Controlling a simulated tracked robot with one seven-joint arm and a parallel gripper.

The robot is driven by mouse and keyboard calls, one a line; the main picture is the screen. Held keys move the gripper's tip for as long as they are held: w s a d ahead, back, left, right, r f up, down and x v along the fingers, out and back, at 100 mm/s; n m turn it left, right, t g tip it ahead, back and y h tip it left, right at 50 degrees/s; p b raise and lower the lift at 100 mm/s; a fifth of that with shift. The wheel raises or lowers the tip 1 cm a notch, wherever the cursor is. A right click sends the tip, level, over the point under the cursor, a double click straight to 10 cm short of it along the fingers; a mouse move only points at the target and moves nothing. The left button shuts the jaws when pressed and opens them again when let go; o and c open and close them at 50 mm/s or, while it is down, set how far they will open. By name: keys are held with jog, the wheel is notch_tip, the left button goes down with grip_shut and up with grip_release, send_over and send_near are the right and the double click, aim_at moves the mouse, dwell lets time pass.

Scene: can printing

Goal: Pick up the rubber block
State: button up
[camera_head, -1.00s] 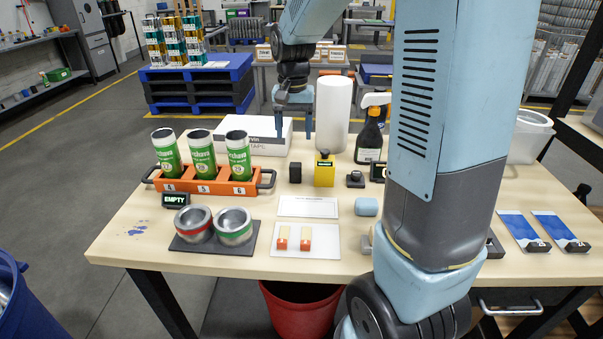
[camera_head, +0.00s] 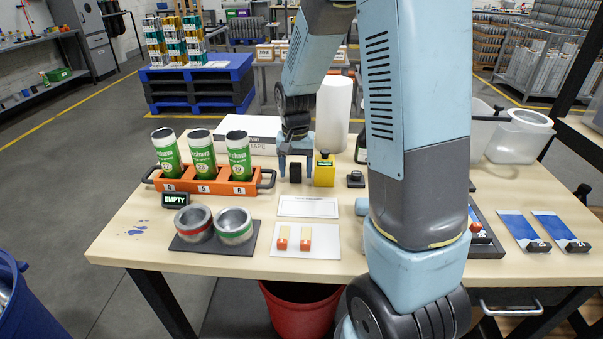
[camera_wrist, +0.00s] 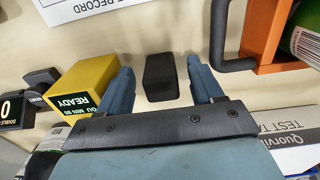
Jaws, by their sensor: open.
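A small black block (camera_head: 296,173), which looks like the rubber block, stands upright on the table left of a yellow box (camera_head: 324,171). My gripper (camera_head: 296,166) points down over it, with one finger on each side. In the wrist view the block (camera_wrist: 161,77) shows between the two blue fingertips (camera_wrist: 158,70), with a gap on both sides. The jaws are open and hold nothing. The block's lower edge is clear of my fingers in the head view, but the exact depth of the fingertips is hard to tell.
The yellow box (camera_wrist: 88,87) is close beside one finger. An orange can rack (camera_head: 208,186) with its dark handle stands to the left. A white box (camera_head: 246,133) and white cylinder (camera_head: 334,110) are behind. A white card (camera_head: 308,207) lies in front.

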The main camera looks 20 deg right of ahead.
jog(key=shift+f, duration=0.5)
jog(key=shift+c, duration=0.5)
jog(key=c, duration=1)
jog(key=shift+o, duration=0.2)
